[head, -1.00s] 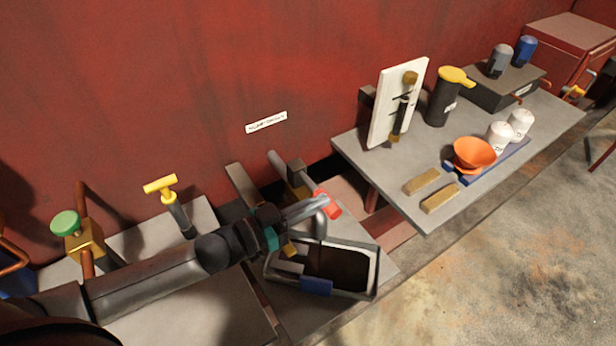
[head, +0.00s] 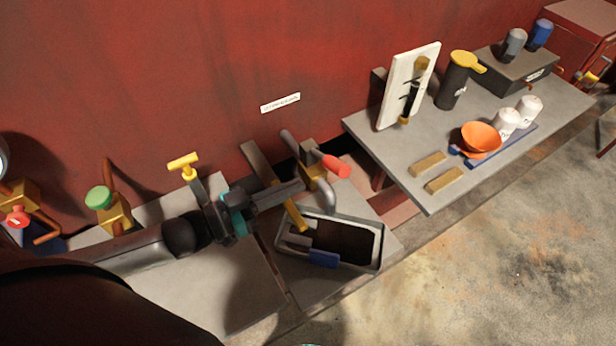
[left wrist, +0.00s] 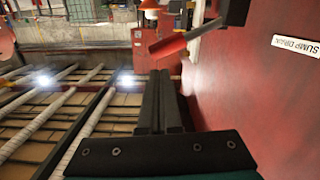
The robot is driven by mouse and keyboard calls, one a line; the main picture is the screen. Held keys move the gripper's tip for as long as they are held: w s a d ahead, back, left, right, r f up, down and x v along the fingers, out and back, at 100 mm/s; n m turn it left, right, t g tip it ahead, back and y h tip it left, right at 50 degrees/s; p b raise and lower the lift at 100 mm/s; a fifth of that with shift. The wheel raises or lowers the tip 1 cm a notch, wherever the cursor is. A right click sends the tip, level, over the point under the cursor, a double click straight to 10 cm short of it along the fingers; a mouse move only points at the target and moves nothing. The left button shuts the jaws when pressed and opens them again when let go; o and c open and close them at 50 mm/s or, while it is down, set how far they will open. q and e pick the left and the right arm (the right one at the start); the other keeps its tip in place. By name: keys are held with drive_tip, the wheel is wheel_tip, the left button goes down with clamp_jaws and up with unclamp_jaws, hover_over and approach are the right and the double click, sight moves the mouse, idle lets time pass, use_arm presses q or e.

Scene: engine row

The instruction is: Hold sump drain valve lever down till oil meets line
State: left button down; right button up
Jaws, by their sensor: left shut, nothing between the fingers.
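The sump drain valve has a brass body (head: 314,178) and a red lever (head: 334,166) that slopes slightly down to the right. The red lever (left wrist: 172,46) also shows in the left wrist view, beyond the fingertips. My left gripper (head: 300,187) is shut and empty, left of the valve and apart from the red grip. Its closed fingers (left wrist: 162,95) fill the middle of the wrist view. A pan (head: 373,258) with dark contents stands below the valve spout. A white board (head: 396,82) carries a dark tube with marks; its level is unreadable. My right gripper is out of view.
A yellow T-handle (head: 184,165) and a green-knobbed brass valve (head: 100,198) stand left. The right bench (head: 385,158) holds an orange funnel (head: 481,138), white containers, a dark jug (head: 457,82) and two tan blocks. The red wall is behind. Floor in front is open.

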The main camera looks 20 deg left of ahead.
use_arm(q)
drive_tip(key=shift+v, duration=1.2)
idle(0.6)
